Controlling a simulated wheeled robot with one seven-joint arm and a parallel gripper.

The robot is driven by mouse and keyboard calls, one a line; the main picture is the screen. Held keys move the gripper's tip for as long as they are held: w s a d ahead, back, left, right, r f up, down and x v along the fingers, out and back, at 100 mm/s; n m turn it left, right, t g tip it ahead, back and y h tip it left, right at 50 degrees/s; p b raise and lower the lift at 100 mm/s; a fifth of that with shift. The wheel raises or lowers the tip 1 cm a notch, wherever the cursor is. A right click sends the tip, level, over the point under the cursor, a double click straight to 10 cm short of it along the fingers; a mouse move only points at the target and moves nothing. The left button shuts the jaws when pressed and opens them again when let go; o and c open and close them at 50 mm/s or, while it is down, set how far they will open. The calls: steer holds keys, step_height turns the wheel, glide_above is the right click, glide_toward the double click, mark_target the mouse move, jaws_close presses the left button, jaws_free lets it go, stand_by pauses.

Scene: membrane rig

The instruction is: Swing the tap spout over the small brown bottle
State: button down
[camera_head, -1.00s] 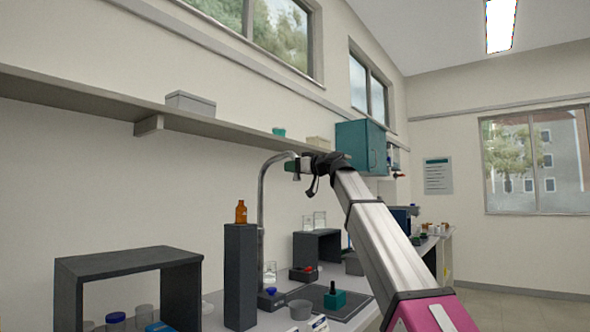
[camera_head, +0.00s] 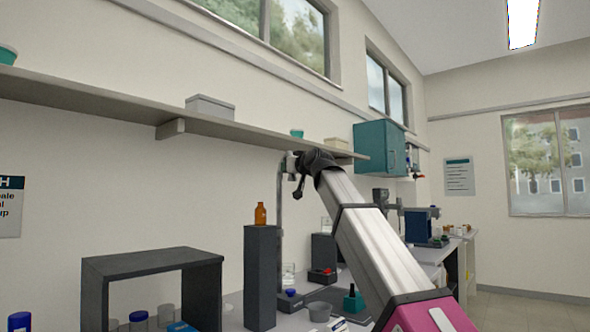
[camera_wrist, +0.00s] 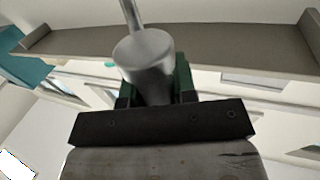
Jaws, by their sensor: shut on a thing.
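The tap's upright metal pipe (camera_head: 280,215) stands behind the dark pillar. My gripper (camera_head: 290,163) is at its top, in front of the upper bend, and hides most of the spout. In the wrist view the spout's round metal end (camera_wrist: 146,62) sits between my green-edged fingers (camera_wrist: 152,90), which are shut on it. The small brown bottle (camera_head: 260,214) stands upright on top of the tall dark pillar (camera_head: 261,278). It is lower than my gripper and to its left in the head view. The spout does not appear above the bottle.
A dark open-fronted stand (camera_head: 150,262) is at the left with jars below it. A wall shelf (camera_head: 110,108) runs just behind and above my gripper. A teal cabinet (camera_head: 380,147) hangs to the right. A green block (camera_head: 353,301) and a grey bowl (camera_head: 320,311) are on the bench.

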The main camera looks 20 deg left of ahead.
steer(key=s+a, duration=0.2)
steer(key=a, duration=0.7)
steer(key=shift+s+a, duration=0.3)
steer(key=shift+s, duration=0.05)
steer(key=c, duration=0.9)
jaws_free()
steer(key=shift+d, duration=0.1)
steer(key=v, duration=1)
steer(key=shift+s+d, duration=0.2)
steer(key=shift+d, duration=0.05)
